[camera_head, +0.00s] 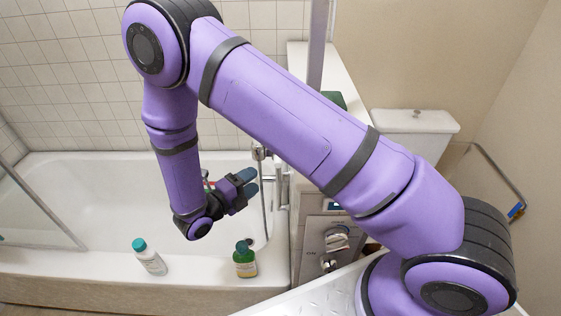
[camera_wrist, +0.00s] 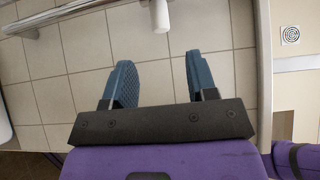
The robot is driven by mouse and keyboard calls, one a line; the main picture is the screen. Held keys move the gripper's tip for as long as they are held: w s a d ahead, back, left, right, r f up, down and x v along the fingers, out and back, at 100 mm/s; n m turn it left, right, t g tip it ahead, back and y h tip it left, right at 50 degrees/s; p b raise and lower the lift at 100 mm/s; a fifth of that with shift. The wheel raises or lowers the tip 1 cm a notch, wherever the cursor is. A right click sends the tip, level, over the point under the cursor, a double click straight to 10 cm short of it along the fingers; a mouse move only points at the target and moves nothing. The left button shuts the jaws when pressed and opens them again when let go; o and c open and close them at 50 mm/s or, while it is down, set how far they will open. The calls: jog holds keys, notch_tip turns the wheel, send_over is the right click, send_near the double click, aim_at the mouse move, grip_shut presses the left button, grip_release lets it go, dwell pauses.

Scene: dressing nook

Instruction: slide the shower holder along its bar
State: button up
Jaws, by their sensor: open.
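My gripper (camera_head: 251,181) is over the bathtub, its blue fingers pointing right toward a chrome shower fitting (camera_head: 258,152), likely the holder. The fitting is slightly above the fingers in the picture; a thin hose (camera_head: 264,208) hangs below it. In the wrist view my gripper (camera_wrist: 160,78) is open, with nothing between its fingers. A pale metal bar (camera_wrist: 70,12) crosses the top left there. A short white cylinder (camera_wrist: 160,16) shows beyond the fingers at the top; I cannot tell whether it belongs to the holder. My arm hides part of the fixture area.
The white bathtub (camera_head: 95,175) lies below the tiled wall. A white bottle with a teal cap (camera_head: 150,259) and a green bottle (camera_head: 245,261) stand on its front rim. A chrome control knob (camera_head: 336,240) is on the panel at right. A white cistern (camera_head: 413,121) stands behind.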

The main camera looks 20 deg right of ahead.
jog(key=x, duration=1)
jog(key=shift+w+d, duration=0.15)
jog(key=shift+d, duration=0.15)
jog(key=shift+c, duration=0.5)
grip_shut()
notch_tip(320, 180, up, 11)
jog(key=shift+w+f, duration=0.15)
